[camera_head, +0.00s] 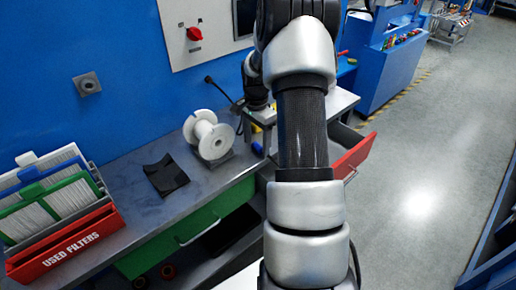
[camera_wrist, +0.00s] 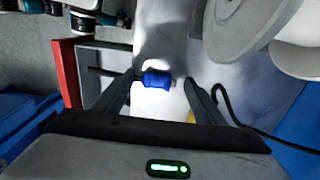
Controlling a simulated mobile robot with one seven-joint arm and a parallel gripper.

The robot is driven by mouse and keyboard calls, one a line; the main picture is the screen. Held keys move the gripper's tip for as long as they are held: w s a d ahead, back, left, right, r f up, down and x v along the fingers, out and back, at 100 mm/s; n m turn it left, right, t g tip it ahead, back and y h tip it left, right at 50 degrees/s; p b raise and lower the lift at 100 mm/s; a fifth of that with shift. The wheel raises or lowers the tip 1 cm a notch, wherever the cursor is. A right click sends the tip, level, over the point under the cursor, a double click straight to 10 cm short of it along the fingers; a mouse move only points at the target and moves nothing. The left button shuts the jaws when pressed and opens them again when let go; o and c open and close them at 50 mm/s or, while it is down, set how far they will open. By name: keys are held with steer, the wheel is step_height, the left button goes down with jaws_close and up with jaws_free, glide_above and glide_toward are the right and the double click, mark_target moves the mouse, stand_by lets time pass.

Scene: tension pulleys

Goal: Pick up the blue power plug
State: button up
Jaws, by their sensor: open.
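The blue power plug (camera_wrist: 157,80) lies on a grey surface in the middle of the wrist view, with small metal-looking ends at its sides. It shows as a small blue spot beside my arm in the head view (camera_head: 257,148). My gripper (camera_wrist: 161,82) is open, its two dark fingers reaching up either side of the plug. The plug appears between the fingertips; I cannot tell whether they touch it or how far above it they are.
A white spool (camera_head: 208,135) stands close by on the workbench, next to a black plate (camera_head: 165,175). An open red drawer (camera_head: 352,156) juts out at the right. A black cable (camera_wrist: 232,112) runs beside the right finger. A red filter bin (camera_head: 68,243) sits at far left.

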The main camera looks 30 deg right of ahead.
mark_target(257, 145)
steer(key=shift+c, duration=0.4)
steer(key=c, duration=1.2)
steer(key=shift+o, duration=0.2)
steer(key=shift+r, duration=0.15)
step_height(257, 145, up, 10)
